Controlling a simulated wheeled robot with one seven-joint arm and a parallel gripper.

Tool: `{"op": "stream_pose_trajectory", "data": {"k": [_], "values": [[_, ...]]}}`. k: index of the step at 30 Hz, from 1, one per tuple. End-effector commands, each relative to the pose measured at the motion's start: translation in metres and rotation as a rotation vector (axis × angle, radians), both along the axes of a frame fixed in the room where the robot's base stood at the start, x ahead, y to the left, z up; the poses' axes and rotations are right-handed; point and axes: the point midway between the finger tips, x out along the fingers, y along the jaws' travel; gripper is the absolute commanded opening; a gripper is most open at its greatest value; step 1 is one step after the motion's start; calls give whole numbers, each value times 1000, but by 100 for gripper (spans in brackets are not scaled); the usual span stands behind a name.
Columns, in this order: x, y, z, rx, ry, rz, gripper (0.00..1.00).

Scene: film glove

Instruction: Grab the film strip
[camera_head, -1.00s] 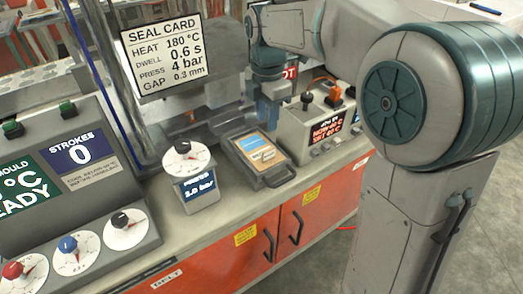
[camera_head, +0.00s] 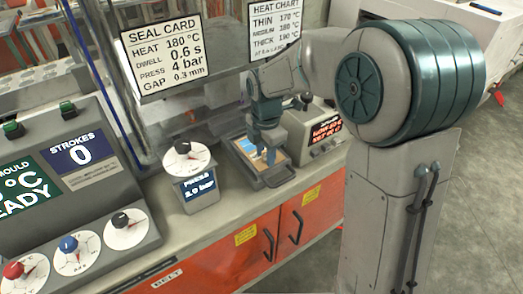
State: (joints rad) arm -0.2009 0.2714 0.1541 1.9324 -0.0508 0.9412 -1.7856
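A dark tray (camera_head: 276,182) with a handle at its front lies on the bench, with a tan surface inside it. A small pale-blue piece (camera_head: 249,148), possibly the film strip, shows on that surface at the left; I cannot make out its full shape. My gripper (camera_head: 270,157) points down over the tray, with its fingers at or just above the tan surface. The gripper hides the middle of the tray. I cannot tell whether the fingers are open or touch anything.
A pressure dial box (camera_head: 197,190) stands just left of the tray. A control box (camera_head: 318,133) with a red display stands to its right. The seal card (camera_head: 163,58) and heat chart (camera_head: 275,30) stand behind. A mould console (camera_head: 80,185) fills the left.

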Motion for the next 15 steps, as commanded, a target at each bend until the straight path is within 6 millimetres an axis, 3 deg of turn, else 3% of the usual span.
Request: {"op": "stream_pose_trajectory", "data": {"k": [4, 7, 8, 15], "values": [[0, 0, 0, 0, 0, 0, 31], [0, 0, 0, 0, 0, 0, 3], [0, 0, 0, 0, 0, 0, 0], [0, 0, 1, 0, 0, 0, 0]]}}
